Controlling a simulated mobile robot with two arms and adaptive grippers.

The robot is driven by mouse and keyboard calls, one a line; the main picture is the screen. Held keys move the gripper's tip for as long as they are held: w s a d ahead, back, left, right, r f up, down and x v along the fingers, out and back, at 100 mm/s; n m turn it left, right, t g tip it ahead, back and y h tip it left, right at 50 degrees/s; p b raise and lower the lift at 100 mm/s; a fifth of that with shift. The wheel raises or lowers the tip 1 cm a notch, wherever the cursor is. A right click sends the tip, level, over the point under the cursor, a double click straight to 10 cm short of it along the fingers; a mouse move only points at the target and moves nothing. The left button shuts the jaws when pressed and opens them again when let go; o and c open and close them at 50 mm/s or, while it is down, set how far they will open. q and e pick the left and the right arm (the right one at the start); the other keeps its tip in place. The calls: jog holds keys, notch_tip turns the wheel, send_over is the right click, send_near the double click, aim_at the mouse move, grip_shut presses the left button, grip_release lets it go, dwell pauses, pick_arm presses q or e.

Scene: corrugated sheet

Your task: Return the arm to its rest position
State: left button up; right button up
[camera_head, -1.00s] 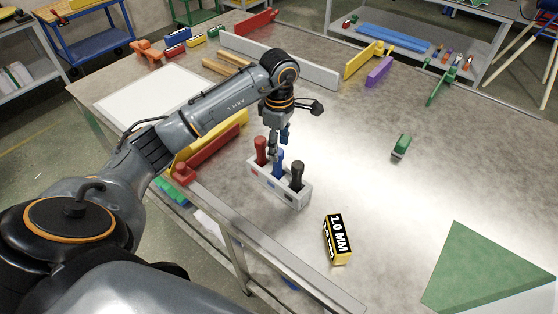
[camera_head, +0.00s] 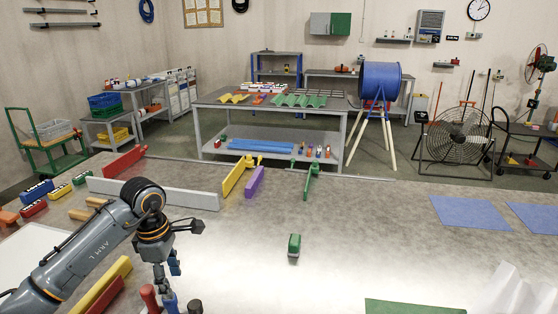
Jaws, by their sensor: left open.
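My left arm (camera_head: 85,255) reaches in from the lower left over the grey table (camera_head: 350,225). My left gripper (camera_head: 168,274) points down, open, just above the upright tool handles at the bottom edge of the view. A red handle (camera_head: 150,298) stands left of the fingers, a blue handle (camera_head: 170,304) stands under them and a black handle (camera_head: 195,307) stands to the right. I cannot tell if the fingers touch the blue handle. The holder of these handles is cut off by the frame. My right gripper is not in view.
A grey-white bar (camera_head: 150,193) lies behind the arm, with a yellow piece (camera_head: 237,177) and a purple piece (camera_head: 255,182) beyond. A small green block (camera_head: 294,246) stands right of the gripper. The table's middle is mostly clear. A shelf table (camera_head: 275,112) stands behind.

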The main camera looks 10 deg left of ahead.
pick_arm(q)
jog(key=s+d+t+h, duration=0.2)
jog(key=d+h, duration=0.7)
jog(key=d, duration=1.2)
jog(key=d+r+n+t+h, duration=0.3)
jog(key=r+n+t+h, duration=0.1)
jog(key=r+n, duration=0.15)
jog(key=d+r+n+t+h, duration=0.3)
jog(key=d+r+n+h, duration=0.15)
jog(key=r, duration=0.25)
jog(key=w+a+f+n+t+y, duration=0.25)
jog(key=a+n+t+y, duration=1)
jog(key=n, duration=1.25)
jog(key=s+a+f+n+g+y, duration=0.3)
jog(key=a+f+n+g+y, duration=0.3)
jog(key=f, duration=0.3)
jog(key=s+f+n+g, duration=0.55)
jog(key=s+f, duration=0.35)
jog(key=s, duration=0.2)
jog(key=s+f+n+g, duration=0.4)
jog(key=s+f+g, duration=0.3)
jog(key=s, duration=0.5)
notch_tip(320, 180, down, 27)
jog(key=s+g, duration=0.1)
jog(key=s, duration=0.1)
jog(key=s+a+f+g, duration=0.1)
jog(key=s+a+f, duration=0.1)
jog(key=s+f, duration=1.4)
jog(key=shift+s+a+f+m, duration=0.3)
jog(key=shift+s+m, duration=0.15)
